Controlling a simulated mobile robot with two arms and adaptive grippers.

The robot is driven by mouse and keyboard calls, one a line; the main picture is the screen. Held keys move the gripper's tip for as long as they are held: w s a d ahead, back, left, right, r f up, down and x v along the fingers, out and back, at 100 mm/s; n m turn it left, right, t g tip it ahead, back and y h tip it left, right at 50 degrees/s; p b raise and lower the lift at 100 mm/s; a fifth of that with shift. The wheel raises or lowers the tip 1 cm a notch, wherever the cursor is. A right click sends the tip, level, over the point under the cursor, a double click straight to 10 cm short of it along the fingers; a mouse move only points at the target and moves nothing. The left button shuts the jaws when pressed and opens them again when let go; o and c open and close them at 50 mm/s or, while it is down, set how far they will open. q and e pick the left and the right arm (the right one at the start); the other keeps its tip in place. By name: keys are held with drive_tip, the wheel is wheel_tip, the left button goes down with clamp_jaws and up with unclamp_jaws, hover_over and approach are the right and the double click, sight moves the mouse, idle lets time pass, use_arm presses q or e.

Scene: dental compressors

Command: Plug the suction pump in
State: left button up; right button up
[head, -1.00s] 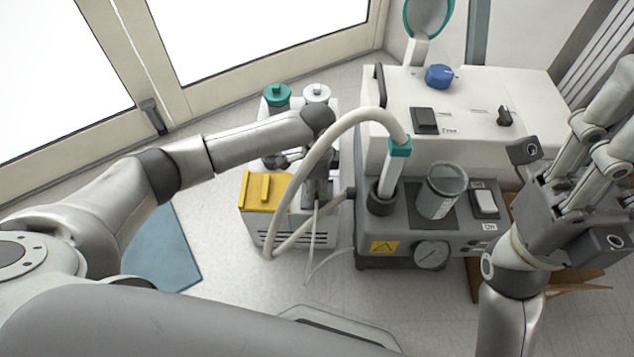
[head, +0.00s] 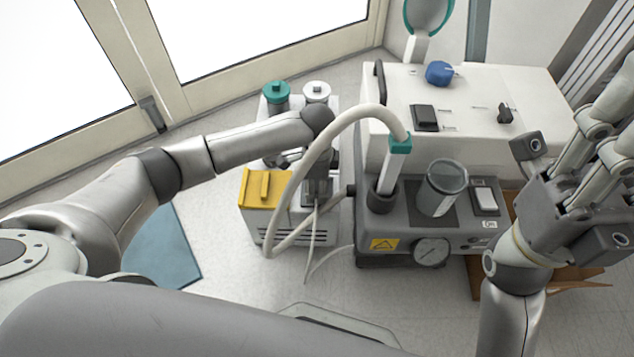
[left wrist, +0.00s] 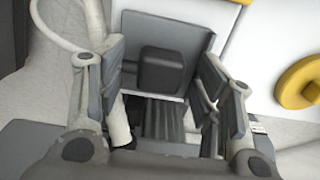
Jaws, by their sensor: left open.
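The grey suction unit (head: 420,232) stands right of centre in the head view, with a pressure gauge (head: 431,252), a clear canister (head: 441,190) and a thick pale hose (head: 330,142) in its top port. My left gripper (head: 316,190) points down over the small white unit with a yellow cover (head: 265,188), beside a thin pale cable (head: 313,245). In the left wrist view, its fingers are apart on either side of a dark block (left wrist: 162,70) against a grey panel; I cannot tell whether they touch it. My right gripper (head: 598,150) is at the right, partly cut off.
A white cabinet with a blue knob (head: 439,74) stands behind the suction unit. Green-capped (head: 277,92) and white-capped (head: 316,91) bottles stand behind the left gripper. A blue mat (head: 165,250) lies on the floor at left.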

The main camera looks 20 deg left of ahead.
use_arm(q)
wheel_tip(320, 180, up, 12)
idle(0.5)
idle(0.4)
